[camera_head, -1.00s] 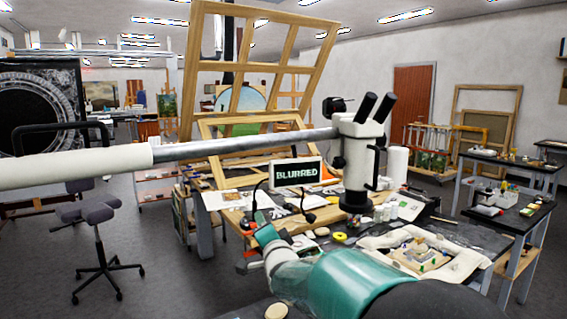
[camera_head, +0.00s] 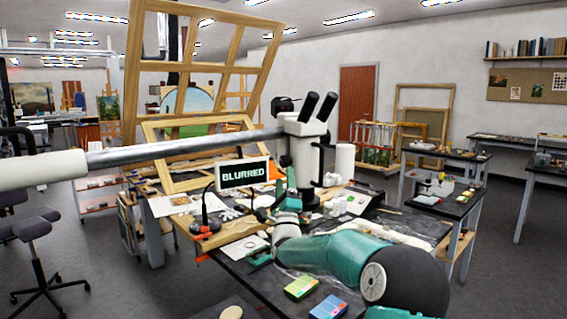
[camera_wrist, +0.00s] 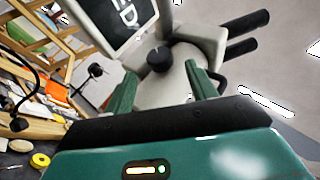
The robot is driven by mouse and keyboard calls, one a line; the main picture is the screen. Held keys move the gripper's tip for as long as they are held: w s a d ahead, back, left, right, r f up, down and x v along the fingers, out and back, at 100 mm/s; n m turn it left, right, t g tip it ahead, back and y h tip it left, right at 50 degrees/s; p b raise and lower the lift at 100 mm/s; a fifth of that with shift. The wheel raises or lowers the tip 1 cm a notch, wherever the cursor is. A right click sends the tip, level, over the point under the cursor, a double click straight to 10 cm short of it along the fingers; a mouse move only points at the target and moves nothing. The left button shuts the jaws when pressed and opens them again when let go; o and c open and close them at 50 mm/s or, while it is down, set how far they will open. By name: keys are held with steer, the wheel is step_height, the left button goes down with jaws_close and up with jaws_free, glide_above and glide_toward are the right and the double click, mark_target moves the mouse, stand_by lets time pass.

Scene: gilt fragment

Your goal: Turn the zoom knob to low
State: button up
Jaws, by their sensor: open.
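The white microscope (camera_head: 304,150) hangs on a long boom over the black-topped bench and has black eyepieces. In the wrist view, a dark round knob (camera_wrist: 158,59) on the pale microscope body (camera_wrist: 172,85) appears between my gripper's two green fingers. I cannot tell which way the knob is set. My gripper (camera_wrist: 161,68) is open, and its fingers appear apart from the knob. In the head view, my gripper (camera_head: 286,184) is raised just in front of the microscope's lower body, and the knob cannot be made out there. A screen (camera_head: 242,174) beside the microscope reads "BLURRED".
The boom (camera_head: 180,147) crosses from the left. A thin dark gooseneck lamp (camera_head: 205,205) stands left of my arm. Green and blue boxes (camera_head: 300,287) lie near the bench front. A yellow roll (camera_wrist: 40,160) is at lower left.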

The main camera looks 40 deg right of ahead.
mark_target(284, 166)
steer(key=x, duration=0.7)
steer(key=shift+w+r, duration=0.1)
steer(key=c, duration=1)
